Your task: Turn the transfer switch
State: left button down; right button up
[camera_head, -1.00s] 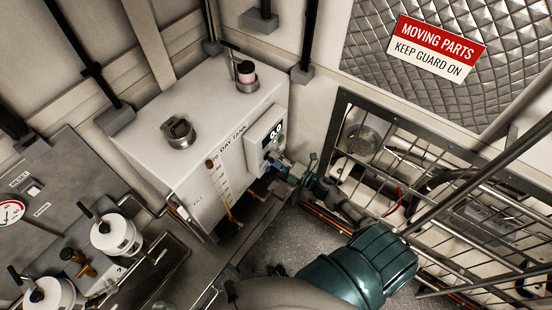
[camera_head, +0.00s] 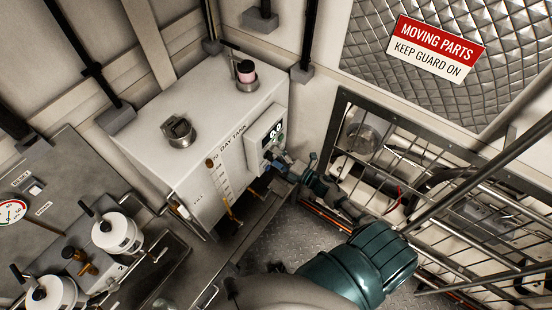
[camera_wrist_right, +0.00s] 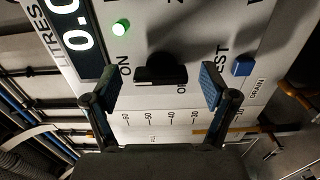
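The transfer switch (camera_wrist_right: 160,70) is a black knob with a bar-shaped handle on the tank's grey control panel. "ON" is printed at its left in the right wrist view, and a partly covered label is at its right. My right gripper (camera_wrist_right: 160,87) is open, with one blue-padded finger on each side of the knob. Gaps show between both pads and the knob. In the head view my right gripper (camera_head: 276,163) is at the lower part of the control panel (camera_head: 264,133) and hides the knob. My left gripper is not in view.
The panel has a "0.0" litres display (camera_wrist_right: 72,35), a lit green lamp (camera_wrist_right: 121,27) and a blue button (camera_wrist_right: 242,66). The white day tank (camera_head: 205,115) carries the panel. A metal guard cage (camera_head: 430,190) stands close at the right of my arm.

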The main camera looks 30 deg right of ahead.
jog(key=shift+s+f, duration=0.1)
jog(key=v, duration=1.2)
jog(key=shift+d+f, duration=0.1)
notch_tip(320, 180, down, 15)
jog(key=s+d+m+g+h, duration=0.2)
jog(key=d+m+h, duration=0.1)
jog(key=m+h, duration=0.3)
jog(key=s+a+f+m+g+h, duration=0.1)
jog(key=s+f+m+g, duration=0.3)
jog(key=f, duration=0.5)
jog(key=s+a+f+m+g, duration=0.1)
jog(key=s+a+f+m, duration=0.1)
jog(key=s+f+m, duration=0.5)
jog(key=s+a+f+m+g, duration=0.1)
jog(key=s+a+f+g, duration=0.3)
jog(key=s+a+f, duration=0.2)
jog(key=s+a+f+m+g, duration=0.1)
jog(key=s+a+f+g, duration=0.3)
jog(key=s+f, duration=0.6)
jog(key=s+a, duration=0.2)
jog(key=s, duration=0.3)
jog(key=shift+s+m+g, duration=0.3)
jog(key=shift+s+m, duration=0.05)
jog(key=shift+m, duration=0.05)
